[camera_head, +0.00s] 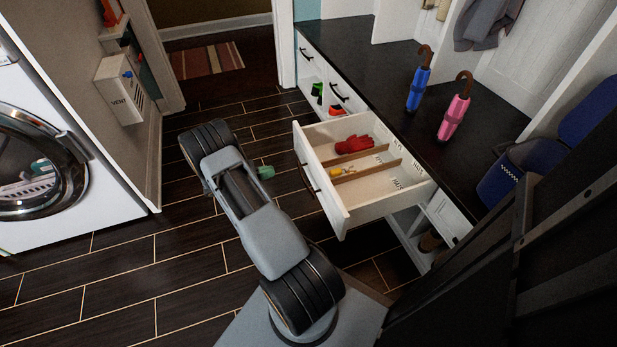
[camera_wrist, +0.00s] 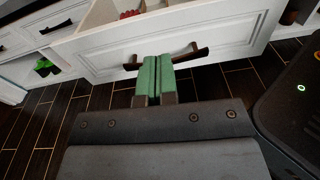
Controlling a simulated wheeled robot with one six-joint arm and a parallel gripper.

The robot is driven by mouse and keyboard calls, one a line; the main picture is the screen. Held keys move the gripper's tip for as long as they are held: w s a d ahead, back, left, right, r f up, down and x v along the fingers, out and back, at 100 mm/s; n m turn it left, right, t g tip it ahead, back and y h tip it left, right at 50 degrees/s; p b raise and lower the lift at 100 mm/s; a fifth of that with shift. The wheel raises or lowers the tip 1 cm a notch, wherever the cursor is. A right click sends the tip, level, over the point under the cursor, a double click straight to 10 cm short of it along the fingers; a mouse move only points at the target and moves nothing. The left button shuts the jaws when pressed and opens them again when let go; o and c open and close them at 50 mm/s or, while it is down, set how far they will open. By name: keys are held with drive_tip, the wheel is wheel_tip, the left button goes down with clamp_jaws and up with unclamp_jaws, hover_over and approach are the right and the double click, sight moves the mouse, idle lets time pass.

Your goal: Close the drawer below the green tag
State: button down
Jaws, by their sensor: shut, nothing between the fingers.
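A white drawer (camera_head: 335,213) stands pulled out from the bench cabinet, with its dark handle (camera_head: 308,179) facing my gripper. Its front (camera_wrist: 225,43) and handle (camera_wrist: 188,55) fill the upper wrist view. It holds a red knitted item (camera_head: 353,145) and a small yellow item behind wooden dividers. My gripper (camera_head: 270,172) has green fingers, shut and empty. In the head view it is a short gap from the drawer front; in the wrist view the fingertips (camera_wrist: 154,62) overlap the handle. A green item (camera_head: 317,92) shows at the cabinet further back; I cannot tell if it is a tag.
Blue (camera_head: 418,88) and pink (camera_head: 453,118) umbrellas stand on the dark bench top (camera_head: 375,70). An orange-red item (camera_head: 337,110) is near the green one. A washer (camera_head: 60,170) stands at the left. The dark floor (camera_head: 130,270) between is clear.

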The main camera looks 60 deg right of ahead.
sight(315, 164)
drive_tip(key=shift+n+h, duration=0.3)
drive_tip(key=shift+h, duration=0.1)
drive_tip(key=f+b+x, duration=0.1)
drive_tip(key=x, duration=0.3)
drive_tip(key=f+b+x, duration=0.1)
drive_tip(key=x, duration=0.4)
drive_tip(key=f+b+x, duration=0.1)
drive_tip(key=b+x, duration=0.1)
drive_tip(key=x, duration=0.2)
drive_tip(key=shift+s+d+f, duration=0.1)
drive_tip(key=shift+d, duration=0.3)
drive_tip(key=shift+s+d, duration=0.3)
drive_tip(key=shift+d, duration=0.15)
